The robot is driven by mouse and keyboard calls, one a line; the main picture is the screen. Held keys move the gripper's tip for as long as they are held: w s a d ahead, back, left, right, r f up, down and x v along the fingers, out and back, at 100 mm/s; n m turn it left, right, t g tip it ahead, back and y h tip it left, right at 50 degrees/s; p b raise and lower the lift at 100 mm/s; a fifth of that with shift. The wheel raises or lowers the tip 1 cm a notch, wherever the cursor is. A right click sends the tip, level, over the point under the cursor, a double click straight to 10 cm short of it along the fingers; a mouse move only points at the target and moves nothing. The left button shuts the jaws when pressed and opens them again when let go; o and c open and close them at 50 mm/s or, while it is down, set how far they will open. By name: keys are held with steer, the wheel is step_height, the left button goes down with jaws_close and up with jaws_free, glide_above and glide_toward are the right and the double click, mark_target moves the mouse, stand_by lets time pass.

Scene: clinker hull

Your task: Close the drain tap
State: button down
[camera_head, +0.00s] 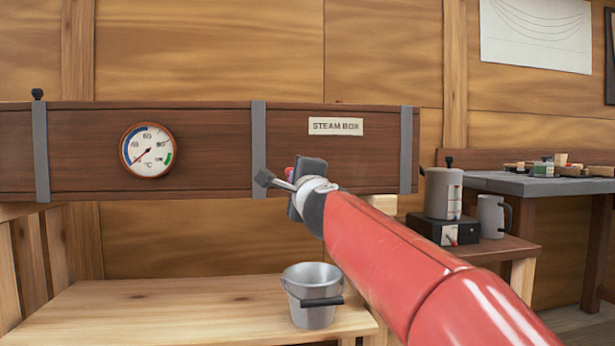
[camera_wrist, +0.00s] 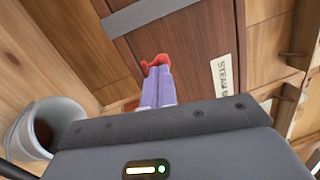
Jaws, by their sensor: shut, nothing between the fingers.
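The drain tap shows as a small red part (camera_wrist: 158,59) at the lower edge of the steam box (camera_wrist: 185,45) in the wrist view. In the head view only a bit of red (camera_head: 289,172) shows beside my gripper, in front of the steam box (camera_head: 220,150). My gripper (camera_wrist: 157,74) is shut and empty, its pale fingers together, with their tips at the red part. I cannot tell whether they touch it. The fingers are hidden in the head view, and most of the tap is hidden behind them in the wrist view, so its position cannot be read.
A metal bucket (camera_head: 313,292) stands on the wooden bench (camera_head: 180,310) below the box; it also shows in the wrist view (camera_wrist: 32,128). A dial gauge (camera_head: 147,149) is on the box front. A grey kettle (camera_head: 442,192) and a mug (camera_head: 490,214) stand at the right.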

steer(key=shift+w+a+m+t+h+p, duration=0.15)
steer(key=shift+w+a+m+h+p, duration=0.5)
steer(key=shift+h+p, duration=0.35)
steer(key=shift+w+a+m+t+h+p, duration=0.15)
steer(key=shift+w+a+m+h+p, duration=0.35)
steer(key=shift+a+h+p, duration=0.4)
steer(key=shift+d, duration=0.1)
